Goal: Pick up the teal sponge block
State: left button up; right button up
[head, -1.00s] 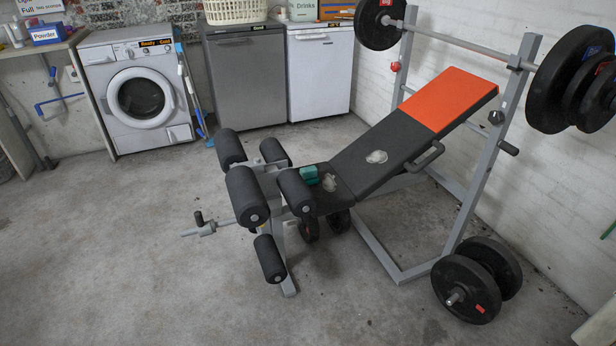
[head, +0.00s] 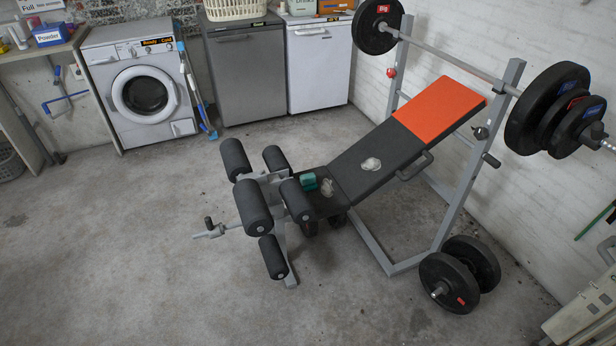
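The teal sponge block (head: 308,182) lies on the black seat of the weight bench (head: 360,178), close behind the foam leg rollers. A small pale crumpled item (head: 326,187) lies just right of it on the seat. Another pale item (head: 371,164) lies on the sloped backrest. Neither of my grippers shows in the head view.
Foam rollers (head: 253,207) stand at the left front of the bench. The barbell rack (head: 455,190) and floor weight plates (head: 449,283) are on its right. A washing machine (head: 144,92) and two low appliances line the back wall. The concrete floor (head: 120,250) at the left and front is open.

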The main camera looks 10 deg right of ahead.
aim_at(308, 181)
jog(key=i+l+u, duration=0.25)
jog(key=i+l, duration=0.15)
jog(key=l, duration=0.2)
jog(key=i+l+u, duration=0.15)
jog(key=l, duration=0.15)
jog(key=i+l+u, duration=0.1)
jog(key=l, duration=0.25)
jog(key=i+l+u, duration=0.15)
jog(key=l, duration=0.2)
jog(key=i, duration=0.05)
